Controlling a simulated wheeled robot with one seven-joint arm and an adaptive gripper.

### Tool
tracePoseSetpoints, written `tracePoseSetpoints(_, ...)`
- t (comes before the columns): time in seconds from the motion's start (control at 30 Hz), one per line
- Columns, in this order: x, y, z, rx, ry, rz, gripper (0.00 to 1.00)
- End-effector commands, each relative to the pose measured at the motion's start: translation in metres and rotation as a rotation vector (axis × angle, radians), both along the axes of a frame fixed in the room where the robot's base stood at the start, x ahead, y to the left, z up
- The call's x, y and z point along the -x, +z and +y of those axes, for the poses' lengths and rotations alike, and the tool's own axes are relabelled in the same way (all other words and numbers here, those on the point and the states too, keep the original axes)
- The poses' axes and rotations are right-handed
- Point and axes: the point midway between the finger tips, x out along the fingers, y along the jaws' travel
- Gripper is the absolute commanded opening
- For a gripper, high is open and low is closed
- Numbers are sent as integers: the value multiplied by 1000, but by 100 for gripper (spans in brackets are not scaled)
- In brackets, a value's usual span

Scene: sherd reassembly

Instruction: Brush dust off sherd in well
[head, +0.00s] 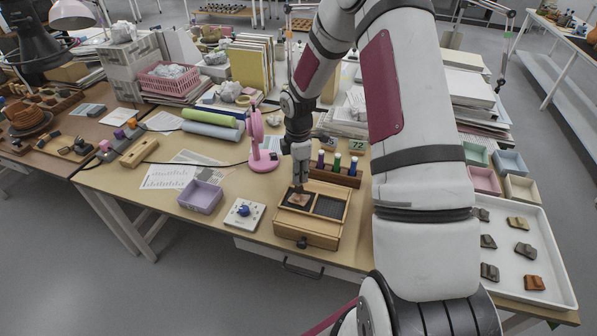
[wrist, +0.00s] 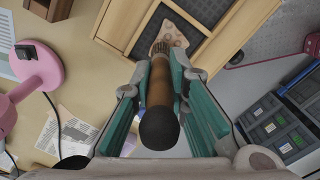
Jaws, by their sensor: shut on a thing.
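My gripper (head: 300,184) is over the left well of a wooden box (head: 318,229). In the wrist view its teal fingers (wrist: 160,84) are shut on a brush (wrist: 159,90) with a brown handle and a dark round end. A pinkish-brown sherd (wrist: 184,24) lies in the dark well, and it also shows in the head view (head: 298,199). The bristles (wrist: 160,47) overlap the sherd's near end; whether they touch it I cannot tell. The brush hides part of the sherd. The box's right well (head: 328,207) shows a dark mesh and looks empty.
A rack of coloured-capped bottles (head: 337,172) stands close behind the box. A pink lamp (head: 262,157), a purple tray (head: 201,196) and a white block with a blue knob (head: 244,214) are to the left. A white tray (head: 553,268) of several sherds is at right.

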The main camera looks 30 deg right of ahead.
Motion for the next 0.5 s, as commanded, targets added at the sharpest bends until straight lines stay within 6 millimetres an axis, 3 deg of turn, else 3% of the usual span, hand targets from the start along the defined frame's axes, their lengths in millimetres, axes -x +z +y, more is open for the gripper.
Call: tracePoseSetpoints(0.5,3,-5,3,0,1,1,0)
